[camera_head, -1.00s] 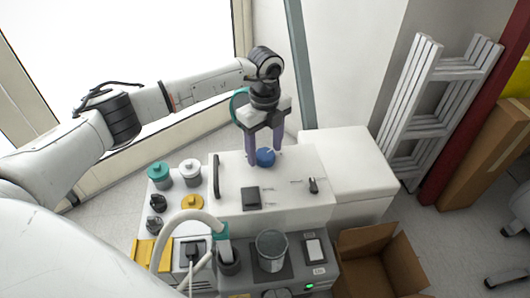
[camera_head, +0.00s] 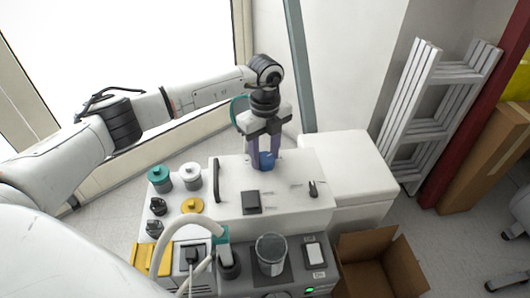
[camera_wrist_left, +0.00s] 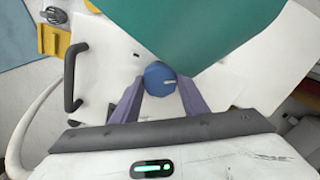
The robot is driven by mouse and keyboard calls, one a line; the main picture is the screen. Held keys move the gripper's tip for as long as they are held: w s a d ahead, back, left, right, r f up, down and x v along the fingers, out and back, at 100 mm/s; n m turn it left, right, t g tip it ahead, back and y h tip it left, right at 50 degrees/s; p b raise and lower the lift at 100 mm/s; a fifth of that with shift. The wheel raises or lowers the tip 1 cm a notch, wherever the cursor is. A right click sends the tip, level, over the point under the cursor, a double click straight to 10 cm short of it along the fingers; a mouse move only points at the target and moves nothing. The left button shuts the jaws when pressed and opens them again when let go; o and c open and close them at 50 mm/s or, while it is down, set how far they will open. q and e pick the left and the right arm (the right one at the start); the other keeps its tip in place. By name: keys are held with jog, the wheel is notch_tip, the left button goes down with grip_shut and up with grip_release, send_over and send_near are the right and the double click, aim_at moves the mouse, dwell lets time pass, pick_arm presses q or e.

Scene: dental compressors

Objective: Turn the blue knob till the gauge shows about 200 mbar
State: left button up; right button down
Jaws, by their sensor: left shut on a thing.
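The blue knob (camera_head: 266,160) is on the top of the white compressor unit (camera_head: 293,198), near its back edge. In the left wrist view the knob (camera_wrist_left: 160,79) is round, with a pale mark on its face pointing right. My left gripper (camera_head: 265,158) reaches down from above, and its two purple fingers are shut on the knob, one on each side. In the left wrist view the fingertips (camera_wrist_left: 160,88) touch the knob's sides. No gauge reading can be made out; a large teal shape covers the upper part of the wrist view. My right gripper is not in view.
A glass beaker (camera_head: 271,252) stands in front. An open cardboard box (camera_head: 378,262) and a ladder (camera_head: 436,100) are at right.

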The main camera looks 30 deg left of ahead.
pick_arm(q)
jog(key=shift+r+m, duration=0.1)
jog(key=shift+m, duration=0.2)
jog(key=shift+m+p, duration=0.4)
jog(key=m+p, duration=0.2)
jog(key=m, duration=0.3)
jog(key=m+p, duration=0.1)
jog(key=m, duration=0.2)
jog(key=shift+m, duration=1.5)
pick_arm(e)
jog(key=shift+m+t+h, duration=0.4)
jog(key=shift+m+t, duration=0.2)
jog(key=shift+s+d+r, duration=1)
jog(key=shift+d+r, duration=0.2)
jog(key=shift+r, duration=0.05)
pick_arm(q)
jog(key=shift+m, duration=0.3)
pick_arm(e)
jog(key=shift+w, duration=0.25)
pick_arm(q)
jog(key=o, duration=1.1)
jog(key=shift+c, duration=0.2)
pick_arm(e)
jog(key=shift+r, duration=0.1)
